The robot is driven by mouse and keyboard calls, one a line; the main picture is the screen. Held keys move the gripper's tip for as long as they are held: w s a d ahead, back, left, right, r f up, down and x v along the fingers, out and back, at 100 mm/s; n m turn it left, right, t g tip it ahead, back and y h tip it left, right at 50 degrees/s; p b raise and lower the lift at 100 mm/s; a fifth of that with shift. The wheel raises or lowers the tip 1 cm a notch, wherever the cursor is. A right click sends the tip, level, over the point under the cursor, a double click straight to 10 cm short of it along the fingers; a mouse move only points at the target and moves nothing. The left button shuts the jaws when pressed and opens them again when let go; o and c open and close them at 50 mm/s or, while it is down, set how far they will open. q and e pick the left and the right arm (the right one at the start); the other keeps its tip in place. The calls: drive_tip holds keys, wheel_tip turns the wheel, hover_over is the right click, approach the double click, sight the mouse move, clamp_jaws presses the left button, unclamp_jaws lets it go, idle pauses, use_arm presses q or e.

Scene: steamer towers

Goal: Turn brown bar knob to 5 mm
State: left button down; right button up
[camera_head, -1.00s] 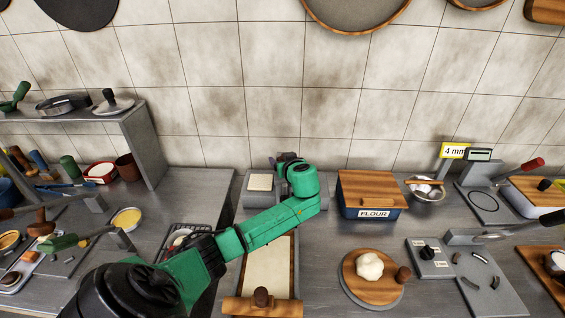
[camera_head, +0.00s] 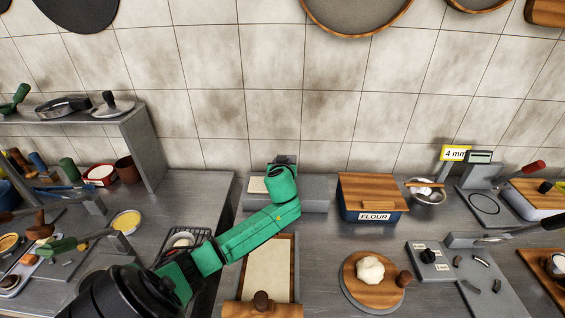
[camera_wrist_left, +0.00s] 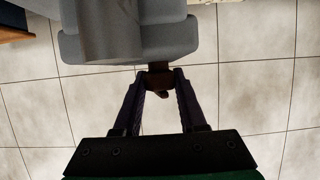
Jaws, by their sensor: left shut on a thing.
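The brown bar knob (camera_wrist_left: 160,80) shows in the left wrist view, against the grey machine body (camera_wrist_left: 130,40). My left gripper (camera_wrist_left: 159,74) is shut on it, one dark finger on each side; the fingertips partly cover the knob. In the head view the grey machine (camera_head: 313,191) stands at the back of the counter, with a cream panel on its left part. My green left wrist is in front of it and hides the knob and the fingers there. The knob's setting cannot be read. My right gripper is not in view.
A blue flour box (camera_head: 362,208) with a wooden lid stands right of the machine. A cream sheet (camera_head: 268,265) lies in a tray in front of it. A yellow 4 mm sign (camera_head: 455,153) stands at the back right. Dough (camera_head: 370,269) sits on a round board.

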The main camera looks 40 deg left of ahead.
use_arm(q)
drive_tip(key=shift+r+m+t+h+p, duration=0.1)
drive_tip(key=shift+m+t+h+p, duration=0.45)
drive_tip(key=shift+m+h, duration=0.4)
drive_tip(key=m+t+h+p, duration=0.1)
drive_tip(key=m+h+p, duration=0.2)
drive_tip(key=h, duration=0.1)
drive_tip(key=shift+r+m+p, duration=0.15)
drive_tip(key=shift+m+p, duration=0.1)
drive_tip(key=shift+p, duration=0.15)
drive_tip(key=shift+a+m+t+h+p, duration=0.1)
drive_tip(key=shift+m+t+h+p, duration=0.15)
drive_tip(key=shift+m+h+p, duration=0.35)
drive_tip(key=shift+f+m+h, duration=0.25)
drive_tip(key=shift+m+h, duration=0.65)
drive_tip(key=shift+h, duration=0.15)
drive_tip(key=shift+f, duration=0.1)
drive_tip(key=shift+c, duration=2.3)
unclamp_jaws()
drive_tip(key=shift+s, duration=0.15)
